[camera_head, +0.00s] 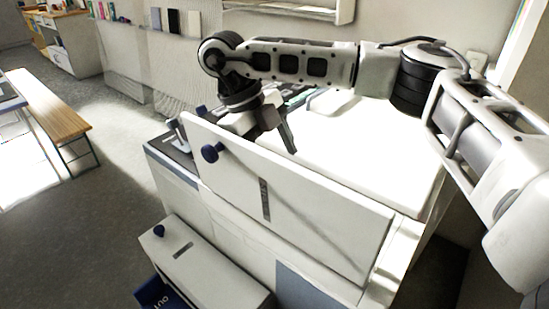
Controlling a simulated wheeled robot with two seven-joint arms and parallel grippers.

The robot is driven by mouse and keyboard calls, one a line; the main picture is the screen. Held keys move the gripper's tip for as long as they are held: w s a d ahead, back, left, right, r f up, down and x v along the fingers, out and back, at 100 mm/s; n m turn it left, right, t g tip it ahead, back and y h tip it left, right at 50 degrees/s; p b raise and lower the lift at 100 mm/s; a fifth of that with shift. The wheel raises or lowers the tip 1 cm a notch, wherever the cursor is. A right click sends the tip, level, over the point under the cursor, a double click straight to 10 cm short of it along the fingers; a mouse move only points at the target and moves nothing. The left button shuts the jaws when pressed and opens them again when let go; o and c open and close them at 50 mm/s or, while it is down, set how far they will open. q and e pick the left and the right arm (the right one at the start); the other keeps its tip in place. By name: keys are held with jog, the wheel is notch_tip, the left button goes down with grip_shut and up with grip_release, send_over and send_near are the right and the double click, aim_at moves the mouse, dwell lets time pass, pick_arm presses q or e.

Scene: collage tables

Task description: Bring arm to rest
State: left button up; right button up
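My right arm comes in from the right and reaches across above a white cabinet (232,215). Its gripper (268,128) points down just behind the top edge of an upright white panel (320,205) with a dark blue knob. One dark finger shows clearly; the rest of the gripper is partly hidden, so I cannot tell its opening. I see nothing clearly held in it. My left gripper is not in view.
A white box-like front (205,265) with a blue knob juts out low, beside a dark blue lettered item (160,295). A bright white work surface (375,135) lies under my arm. A wooden bench (45,105) stands left; the grey floor between is clear.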

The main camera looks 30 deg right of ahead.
jog(key=x, duration=1.2)
jog(key=shift+p, duration=0.4)
notch_tip(320, 180, up, 2)
jog(key=shift+w+r, duration=0.1)
jog(key=shift+r+b, duration=0.3)
jog(key=shift+r, duration=0.5)
